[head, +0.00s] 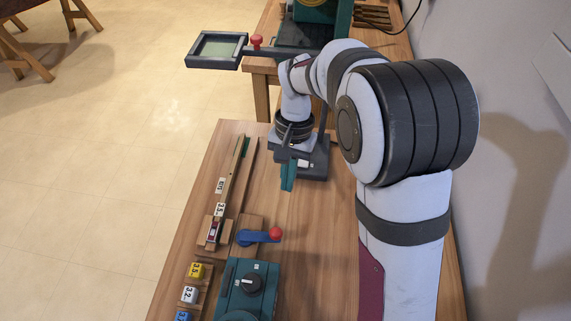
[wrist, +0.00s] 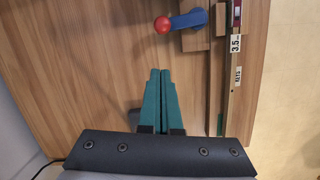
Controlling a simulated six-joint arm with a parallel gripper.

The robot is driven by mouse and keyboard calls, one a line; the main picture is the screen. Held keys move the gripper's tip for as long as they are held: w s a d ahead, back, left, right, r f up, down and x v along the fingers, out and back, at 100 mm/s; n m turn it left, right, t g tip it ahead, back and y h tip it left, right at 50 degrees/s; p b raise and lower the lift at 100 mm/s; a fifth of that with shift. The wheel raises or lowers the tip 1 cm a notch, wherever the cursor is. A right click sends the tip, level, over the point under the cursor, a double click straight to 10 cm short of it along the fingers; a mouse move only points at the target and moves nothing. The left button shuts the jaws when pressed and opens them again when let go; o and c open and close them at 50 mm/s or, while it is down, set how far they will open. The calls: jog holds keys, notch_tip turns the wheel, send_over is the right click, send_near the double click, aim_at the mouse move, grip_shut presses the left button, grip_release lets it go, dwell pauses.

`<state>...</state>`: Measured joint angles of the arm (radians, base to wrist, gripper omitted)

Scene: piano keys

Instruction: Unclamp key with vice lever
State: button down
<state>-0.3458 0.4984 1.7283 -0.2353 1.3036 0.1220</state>
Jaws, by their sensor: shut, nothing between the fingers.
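The vice lever (head: 256,237) is blue with a red ball knob (head: 275,233) at its right end, on a wooden block near the middle of the bench. In the wrist view the lever (wrist: 190,19) is at the top, its red ball (wrist: 162,25) pointing left. The long narrow wooden key (head: 231,180) with white labels lies left of the lever; it also shows at the right of the wrist view (wrist: 235,75). My gripper (head: 288,188) has green fingers, shut and empty, beyond the lever in the head view and apart from it. It points toward the lever side in the wrist view (wrist: 160,72).
A teal box with a black dial (head: 250,284) stands nearer than the lever. Yellow (head: 196,271), white (head: 190,294) and blue numbered blocks sit left of it. Bare bench lies right of the lever.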

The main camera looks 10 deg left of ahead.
jog(key=v, duration=0.3)
jog(key=shift+r, duration=0.4)
jog(key=s+d+r+m, duration=0.1)
jog(key=s+d, duration=0.2)
jog(key=s, duration=0.4)
jog(key=s+d+r+m+t, duration=0.1)
jog(key=s+d, duration=0.3)
jog(key=s, duration=0.3)
jog(key=s+d+r+m+t+y, duration=0.1)
jog(key=s+d, duration=0.3)
jog(key=s, duration=0.3)
jog(key=shift+s+d+r, duration=0.15)
jog(key=shift+s+r, duration=0.15)
jog(key=shift+r, duration=0.1)
